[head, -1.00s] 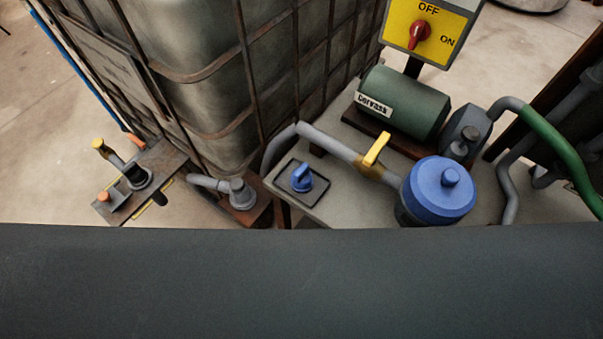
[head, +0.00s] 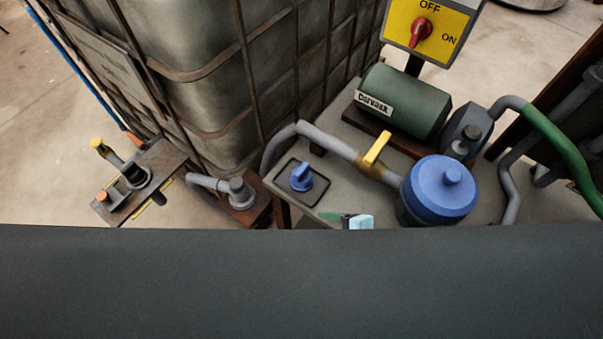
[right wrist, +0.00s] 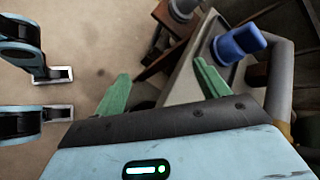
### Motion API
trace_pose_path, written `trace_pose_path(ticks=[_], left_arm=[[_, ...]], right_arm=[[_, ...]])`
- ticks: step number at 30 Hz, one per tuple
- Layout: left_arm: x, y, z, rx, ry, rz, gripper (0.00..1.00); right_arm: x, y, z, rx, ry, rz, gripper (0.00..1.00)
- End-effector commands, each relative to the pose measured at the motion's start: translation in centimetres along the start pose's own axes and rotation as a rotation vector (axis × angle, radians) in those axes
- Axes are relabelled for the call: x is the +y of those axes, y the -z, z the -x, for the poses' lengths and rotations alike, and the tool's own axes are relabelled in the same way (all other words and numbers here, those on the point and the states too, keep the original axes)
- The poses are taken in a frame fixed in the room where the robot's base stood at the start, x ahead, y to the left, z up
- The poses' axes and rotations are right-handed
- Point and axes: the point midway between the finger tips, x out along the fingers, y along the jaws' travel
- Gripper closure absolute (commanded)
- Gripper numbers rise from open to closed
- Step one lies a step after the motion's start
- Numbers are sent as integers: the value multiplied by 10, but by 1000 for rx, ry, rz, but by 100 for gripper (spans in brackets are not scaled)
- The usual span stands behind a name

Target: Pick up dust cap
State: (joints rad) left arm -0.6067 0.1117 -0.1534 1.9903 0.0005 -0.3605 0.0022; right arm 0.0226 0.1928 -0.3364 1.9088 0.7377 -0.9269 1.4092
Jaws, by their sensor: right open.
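The blue dust cap (head: 302,177) has a raised grip and sits on a dark-rimmed square mat (head: 318,194) at the left part of the grey bench top. It also shows in the right wrist view (right wrist: 240,43), beyond the right-hand finger. My right gripper (head: 346,219) just shows at the lower edge of the bench, below and to the right of the cap, partly hidden by a dark body in front. In the right wrist view its green fingers (right wrist: 160,74) are spread apart with nothing between them. My left gripper is not seen in the head view.
A grey pipe with a yellow valve handle (head: 376,149) runs behind the cap to a blue-lidded vessel (head: 438,190). A green pump motor (head: 404,102), a switch box (head: 428,32) and a caged tank (head: 197,92) stand behind. A rusty ledge with a grey pipe fitting (head: 241,192) is left.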

Motion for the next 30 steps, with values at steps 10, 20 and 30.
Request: trace_pose_path(ticks=[10,20,30], left_arm=[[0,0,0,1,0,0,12],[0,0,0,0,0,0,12],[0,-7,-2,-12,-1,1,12]], right_arm=[[-104,16,-36,-197,197,-742,26],[-121,21,-39,-237,221,-879,26],[-127,18,-63,-235,220,-875,26]])
